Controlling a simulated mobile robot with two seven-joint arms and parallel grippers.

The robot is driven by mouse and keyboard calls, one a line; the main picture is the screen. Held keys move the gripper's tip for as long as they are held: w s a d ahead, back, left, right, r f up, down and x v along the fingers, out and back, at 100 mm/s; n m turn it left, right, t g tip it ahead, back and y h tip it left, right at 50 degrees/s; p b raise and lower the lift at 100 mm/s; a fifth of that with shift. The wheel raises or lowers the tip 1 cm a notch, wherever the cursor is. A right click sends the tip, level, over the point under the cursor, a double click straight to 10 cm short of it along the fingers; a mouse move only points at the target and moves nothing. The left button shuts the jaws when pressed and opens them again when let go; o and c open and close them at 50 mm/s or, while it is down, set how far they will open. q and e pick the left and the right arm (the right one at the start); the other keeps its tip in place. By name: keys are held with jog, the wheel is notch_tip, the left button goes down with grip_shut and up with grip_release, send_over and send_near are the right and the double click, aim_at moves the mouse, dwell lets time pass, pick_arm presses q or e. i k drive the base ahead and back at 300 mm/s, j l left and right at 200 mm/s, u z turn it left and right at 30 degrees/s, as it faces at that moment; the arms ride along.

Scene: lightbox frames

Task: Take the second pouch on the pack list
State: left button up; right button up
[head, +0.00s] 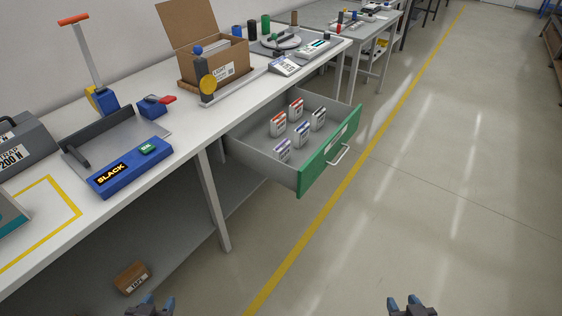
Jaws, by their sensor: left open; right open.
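Several small upright pouches stand in an open grey drawer (253,136) with a green front. Two have red-orange marks: one at the left (277,125) and one at the back (296,110). Two have blue marks: one in the middle (301,134) and one nearest me (282,151). One with a dark mark (318,119) stands at the right. Their print is too small to read. I cannot make out a pack list. My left gripper (151,304) and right gripper (411,305) are open and empty at the bottom edge, well apart from the drawer.
The white bench holds a blue device marked SLACK (131,168), a lever press (104,101), an open cardboard box (222,64) and a small display unit (285,66). A bench leg (212,200) stands left of the drawer. A brown box (131,278) lies below. The floor at right is clear.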

aim_at(281, 153)
jog(key=k+u, duration=0.1)
jog(key=u, duration=0.25)
jog(key=k+u, duration=0.1)
jog(key=u, duration=0.25)
jog(key=k+j+u, duration=0.1)
jog(key=u, duration=0.25)
jog(key=l+u, duration=0.35)
jog(key=i+l+u, duration=0.1)
jog(key=u, duration=0.25)
jog(key=i+l, duration=0.1)
jog(key=l, duration=1.75)
jog(key=i+l, duration=0.15)
jog(key=l, duration=0.75)
